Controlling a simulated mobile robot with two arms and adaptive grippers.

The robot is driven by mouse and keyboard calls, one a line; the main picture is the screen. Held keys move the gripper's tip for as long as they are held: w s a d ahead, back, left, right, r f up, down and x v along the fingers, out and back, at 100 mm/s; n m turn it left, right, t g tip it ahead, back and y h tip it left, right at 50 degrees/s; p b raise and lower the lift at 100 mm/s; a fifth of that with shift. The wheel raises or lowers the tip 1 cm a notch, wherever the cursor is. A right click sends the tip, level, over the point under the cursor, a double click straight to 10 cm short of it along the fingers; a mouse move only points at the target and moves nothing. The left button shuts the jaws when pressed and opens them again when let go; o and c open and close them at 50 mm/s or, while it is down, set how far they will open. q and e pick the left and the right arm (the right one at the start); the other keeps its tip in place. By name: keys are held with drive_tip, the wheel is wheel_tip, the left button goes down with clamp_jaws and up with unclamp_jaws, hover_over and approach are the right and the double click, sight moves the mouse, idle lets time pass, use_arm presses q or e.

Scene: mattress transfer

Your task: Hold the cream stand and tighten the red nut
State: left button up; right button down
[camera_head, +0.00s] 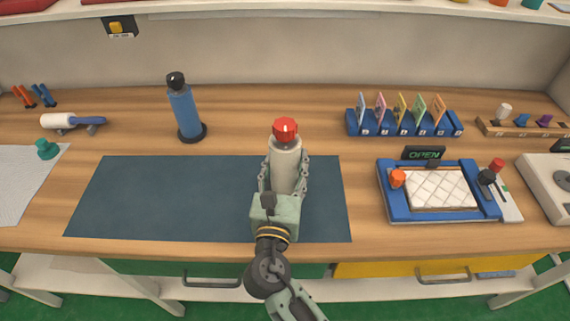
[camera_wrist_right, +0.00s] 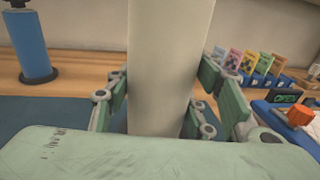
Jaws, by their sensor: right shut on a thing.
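The cream stand (camera_head: 286,163) stands upright on the dark blue mat (camera_head: 150,197), towards the mat's right side. The red nut (camera_head: 285,130) sits on top of the stand. My right gripper (camera_head: 284,180) has its fingers on both sides of the stand's body and is shut on it. In the right wrist view the cream stand (camera_wrist_right: 167,65) rises between the two green finger sets, and its top is out of frame. The stand's base is hidden by my gripper. My left gripper is not in either view.
A blue cylinder with a black knob (camera_head: 185,110) stands behind the mat, left of the stand. A blue fixture with a white quilted pad (camera_head: 438,188) and an "OPEN" sign (camera_head: 424,153) lies to the right. A blue card rack (camera_head: 404,124) is behind it. The mat's left part is clear.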

sight(285, 176)
drive_tip(key=shift+f+b, duration=1.3)
drive_tip(key=shift+f, duration=0.55)
drive_tip(key=shift+r, duration=0.1)
